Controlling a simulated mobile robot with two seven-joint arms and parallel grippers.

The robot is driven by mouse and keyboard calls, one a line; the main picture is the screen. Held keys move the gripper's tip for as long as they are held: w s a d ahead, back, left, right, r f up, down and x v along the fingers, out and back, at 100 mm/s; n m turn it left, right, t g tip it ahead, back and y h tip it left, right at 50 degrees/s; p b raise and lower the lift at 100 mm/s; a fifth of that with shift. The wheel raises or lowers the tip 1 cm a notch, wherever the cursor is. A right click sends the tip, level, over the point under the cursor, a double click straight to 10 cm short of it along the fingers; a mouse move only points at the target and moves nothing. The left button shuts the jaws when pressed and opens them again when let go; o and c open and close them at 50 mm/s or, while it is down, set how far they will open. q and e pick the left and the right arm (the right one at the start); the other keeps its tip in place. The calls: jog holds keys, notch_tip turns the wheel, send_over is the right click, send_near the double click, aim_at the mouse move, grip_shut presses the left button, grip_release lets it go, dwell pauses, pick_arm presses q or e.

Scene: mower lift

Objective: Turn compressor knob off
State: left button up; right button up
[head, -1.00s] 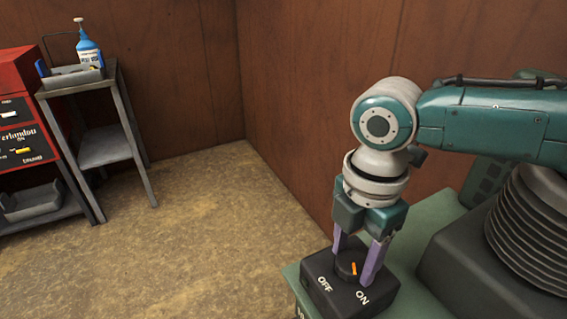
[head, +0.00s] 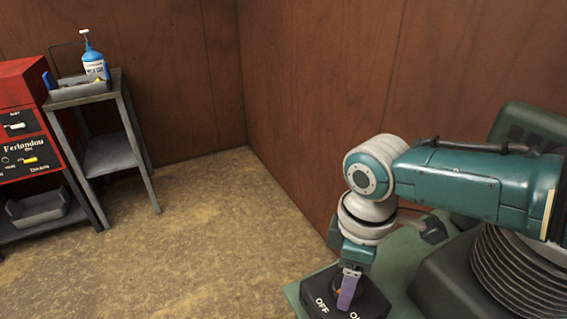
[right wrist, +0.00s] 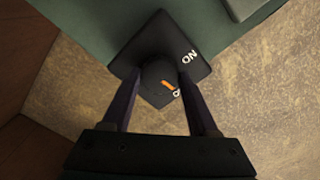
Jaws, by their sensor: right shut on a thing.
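The compressor's black switch box (head: 376,304) is at the bottom right in the head view, with white OFF and partly hidden ON labels. Its round black knob (right wrist: 151,74) shows in the right wrist view, with an orange mark pointing away from ON, towards a partly hidden label. My right gripper (head: 347,289) is over the box, its purple fingers on either side of the knob and shut on it. One finger hides most of the knob in the head view. My left gripper is not in view.
The green compressor top (head: 405,258) lies around the box, with a dark ribbed part at right. A brown wall (head: 310,110) stands behind. A grey cart with a blue bottle (head: 94,62) and a red cabinet (head: 20,135) are at left. The floor between is clear.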

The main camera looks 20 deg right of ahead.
jog(key=shift+m, duration=0.9)
jog(key=o, duration=1.4)
jog(key=shift+c, duration=0.2)
notch_tip(320, 180, up, 10)
jog(key=p, duration=0.4)
jog(key=shift+s+a, duration=0.1)
